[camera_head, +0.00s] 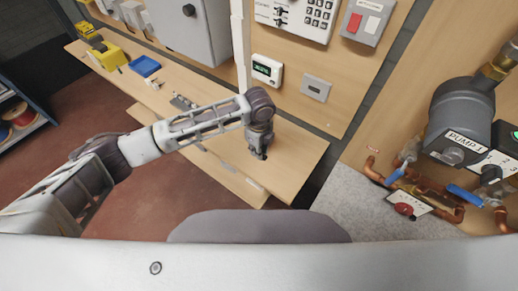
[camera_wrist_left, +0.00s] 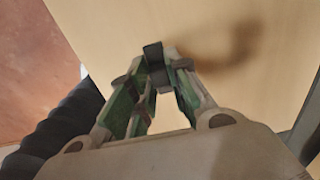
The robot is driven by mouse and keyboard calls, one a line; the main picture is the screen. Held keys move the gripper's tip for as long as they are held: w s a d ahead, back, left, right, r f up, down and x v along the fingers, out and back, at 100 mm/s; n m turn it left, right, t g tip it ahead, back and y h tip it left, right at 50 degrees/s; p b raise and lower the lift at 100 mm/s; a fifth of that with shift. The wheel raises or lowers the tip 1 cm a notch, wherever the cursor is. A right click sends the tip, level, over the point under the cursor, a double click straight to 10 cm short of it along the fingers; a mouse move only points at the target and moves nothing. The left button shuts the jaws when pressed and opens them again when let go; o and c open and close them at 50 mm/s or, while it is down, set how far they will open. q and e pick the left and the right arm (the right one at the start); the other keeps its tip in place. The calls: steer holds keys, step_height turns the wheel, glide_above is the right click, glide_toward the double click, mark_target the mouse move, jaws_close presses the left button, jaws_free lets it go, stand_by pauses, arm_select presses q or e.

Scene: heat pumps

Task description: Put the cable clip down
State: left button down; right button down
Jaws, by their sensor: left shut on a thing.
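My left gripper (camera_head: 259,154) is over the right end of the wooden bench (camera_head: 298,150) in the head view, pointing down. In the left wrist view its fingers (camera_wrist_left: 162,72) are close together at the tips around a small dark piece (camera_wrist_left: 154,53), which I take to be the cable clip. The clip is too small to make out in the head view. A shadow falls on the wood just past the fingertips, and I cannot tell how far above the surface the clip is. My right gripper is not in view.
The bench carries a blue tray (camera_head: 145,66), a yellow box (camera_head: 108,57) and small parts farther left. A wall board behind holds a thermostat (camera_head: 267,70) and a grey cabinet (camera_head: 192,28). Pump 1 (camera_head: 461,112) with copper pipes stands at right. The bench around the gripper looks mostly clear.

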arm_select(q)
steer(key=c, duration=1.3)
jaws_free()
steer(key=shift+c, duration=0.2)
step_height(320, 180, up, 12)
steer(key=b, duration=0.1)
steer(key=shift+d, duration=0.1)
